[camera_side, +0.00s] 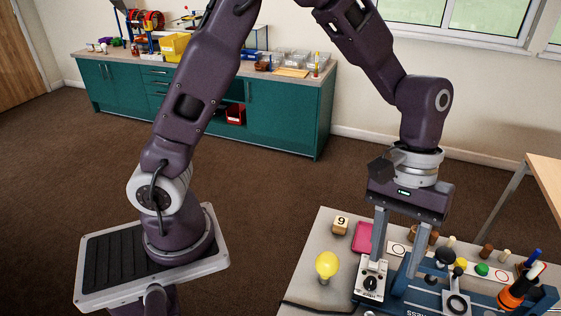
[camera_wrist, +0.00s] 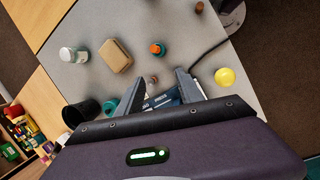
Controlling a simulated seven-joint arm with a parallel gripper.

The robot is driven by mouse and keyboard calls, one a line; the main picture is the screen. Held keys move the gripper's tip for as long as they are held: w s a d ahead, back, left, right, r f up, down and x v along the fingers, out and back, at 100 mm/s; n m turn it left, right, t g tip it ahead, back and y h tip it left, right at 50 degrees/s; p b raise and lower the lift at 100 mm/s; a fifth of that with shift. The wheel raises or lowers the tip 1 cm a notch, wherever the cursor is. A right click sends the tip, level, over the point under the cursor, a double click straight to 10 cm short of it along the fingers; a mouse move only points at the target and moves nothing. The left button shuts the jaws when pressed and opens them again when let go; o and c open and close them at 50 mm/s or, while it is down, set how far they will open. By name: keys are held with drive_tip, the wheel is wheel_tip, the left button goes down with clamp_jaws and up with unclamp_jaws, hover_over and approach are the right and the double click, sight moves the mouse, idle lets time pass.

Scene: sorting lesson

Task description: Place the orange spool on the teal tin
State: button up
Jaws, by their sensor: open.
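In the wrist view a small round orange piece (camera_wrist: 155,47), which looks like the orange spool, shows with dark teal just below it. It is too small to tell whether it rests on the teal tin. Another teal thing (camera_wrist: 110,105) lies lower left, close to the left finger; its shape is unclear. My gripper (camera_side: 389,273) is open, its fingers pointing down over the table's blue and grey equipment. In the wrist view my gripper (camera_wrist: 159,74) has nothing visibly held, and the orange piece is beyond its fingertips. I cannot make out the spool or tin in the side view.
The wrist view shows a clear jar (camera_wrist: 72,55), a tan block (camera_wrist: 115,56) and a black cup (camera_wrist: 79,113). Bare table lies between several of these.

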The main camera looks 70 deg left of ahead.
drive_tip(key=s+a+r+m+t, duration=0.25)
drive_tip(key=s+a+r, duration=0.25)
drive_tip(key=a+r, duration=0.4)
drive_tip(key=s+a+r+m+t+y, duration=0.1)
drive_tip(key=s+a+t, duration=0.1)
drive_tip(key=s, duration=0.3)
drive_tip(key=s+a+r+m+t+y, duration=0.1)
drive_tip(key=s+a+r+t+y, duration=0.1)
drive_tip(key=s+a, duration=0.3)
drive_tip(key=shift+s+a+r+t, duration=0.2)
drive_tip(key=shift+s+r+t, duration=0.1)
drive_tip(key=shift+s+t, duration=0.1)
